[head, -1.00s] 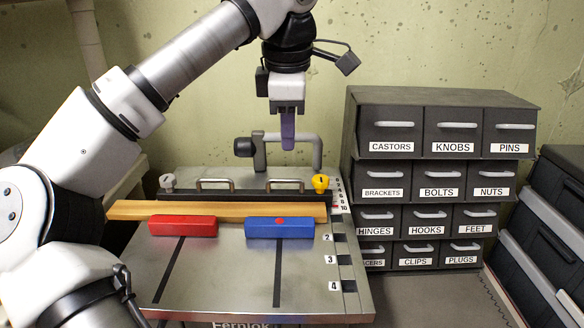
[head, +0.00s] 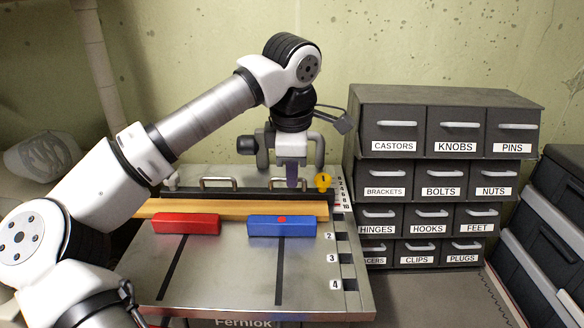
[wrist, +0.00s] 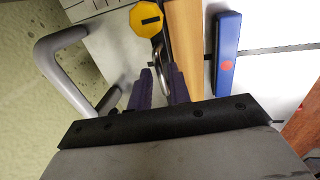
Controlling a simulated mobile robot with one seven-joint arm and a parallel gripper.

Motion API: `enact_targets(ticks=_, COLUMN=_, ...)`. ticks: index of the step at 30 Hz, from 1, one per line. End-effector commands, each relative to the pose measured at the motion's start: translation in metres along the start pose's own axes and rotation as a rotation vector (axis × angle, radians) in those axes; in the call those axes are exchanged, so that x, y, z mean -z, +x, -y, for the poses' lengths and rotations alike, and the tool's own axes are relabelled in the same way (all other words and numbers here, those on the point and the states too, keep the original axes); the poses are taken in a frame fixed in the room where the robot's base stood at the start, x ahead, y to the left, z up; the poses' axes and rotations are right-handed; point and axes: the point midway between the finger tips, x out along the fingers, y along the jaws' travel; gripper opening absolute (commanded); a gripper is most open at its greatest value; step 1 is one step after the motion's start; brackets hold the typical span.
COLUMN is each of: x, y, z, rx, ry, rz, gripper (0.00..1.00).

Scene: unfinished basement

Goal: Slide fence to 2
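The fence is a black bar (head: 225,195) across the back of the metal table, with two metal handles and a yellow knob (head: 323,181) at its right end. The label 2 (head: 328,236) is on the table's right edge, nearer the front than the fence. My gripper (head: 291,183) is over the fence's right handle, pointing down. In the wrist view, its two purple fingers (wrist: 162,88) are apart, with the metal handle (wrist: 160,58) showing between and just beyond the tips. I cannot tell whether they touch it.
A wooden board (head: 240,208) lies along the fence's front. A red block (head: 186,224) and a blue block (head: 281,227) sit before the board, in line with dark slots. Labelled drawers (head: 445,180) stand close on the right.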

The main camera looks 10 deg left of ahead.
Motion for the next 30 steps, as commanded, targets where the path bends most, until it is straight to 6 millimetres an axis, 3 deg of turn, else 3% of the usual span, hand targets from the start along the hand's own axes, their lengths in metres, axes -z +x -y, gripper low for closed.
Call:
enact_targets(ticks=1, x=0.000, y=0.000, z=0.000, rx=0.000, ry=0.000, rz=0.000, gripper=0.12)
enact_targets(ticks=4, x=0.000, y=0.000, z=0.000, rx=0.000, ry=0.000, rz=0.000, gripper=0.00)
enact_targets(ticks=14, x=0.000, y=-0.001, z=-0.002, rx=0.000, ry=0.000, rz=0.000, gripper=0.00)
enact_targets(ticks=17, x=-0.001, y=0.000, z=-0.014, rx=0.002, ry=-0.001, rz=0.002, gripper=0.00)
enact_targets(ticks=24, x=-0.001, y=0.008, z=-0.064, rx=0.001, ry=-0.003, rz=0.002, gripper=0.00)
enact_targets(ticks=30, x=0.000, y=0.014, z=-0.079, rx=-0.001, ry=-0.001, rz=0.000, gripper=0.00)
